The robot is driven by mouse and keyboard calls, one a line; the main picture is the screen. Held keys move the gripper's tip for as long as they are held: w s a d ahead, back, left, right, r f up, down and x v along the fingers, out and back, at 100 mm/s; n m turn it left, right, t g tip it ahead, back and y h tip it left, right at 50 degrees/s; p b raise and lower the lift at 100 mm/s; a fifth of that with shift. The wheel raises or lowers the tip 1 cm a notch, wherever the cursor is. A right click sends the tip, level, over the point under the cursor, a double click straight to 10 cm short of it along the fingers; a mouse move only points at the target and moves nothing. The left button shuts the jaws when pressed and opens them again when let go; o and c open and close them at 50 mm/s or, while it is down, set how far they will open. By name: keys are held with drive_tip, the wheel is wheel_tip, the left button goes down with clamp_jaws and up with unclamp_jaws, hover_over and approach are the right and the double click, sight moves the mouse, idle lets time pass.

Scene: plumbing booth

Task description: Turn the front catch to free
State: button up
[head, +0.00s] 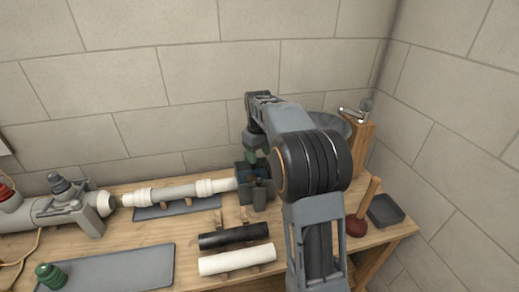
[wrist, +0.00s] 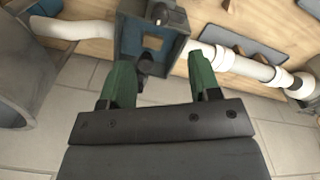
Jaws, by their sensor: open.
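A dark blue-grey clamp block (head: 246,180) stands at the right end of the white pipe, partly hidden by my arm. In the wrist view the block (wrist: 127,35) shows a square opening in its face. A small dark knob-like part, which looks like the front catch (wrist: 146,64), sticks out at its lower edge. My gripper (wrist: 163,84) has two green fingers, spread apart. The catch lies between them in the picture, closer to the left finger. Contact cannot be told. In the head view my gripper (head: 253,157) is at the block, mostly hidden by the arm.
White pipe (head: 180,193) runs left from the block to a grey machine (head: 70,208). Black (head: 234,237) and white (head: 237,260) tubes lie in front. A plunger (head: 358,222) and a dark tray (head: 385,211) stand right. A grey mat (head: 110,270) lies front left.

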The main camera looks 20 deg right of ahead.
drive_tip(key=shift+r, duration=0.85)
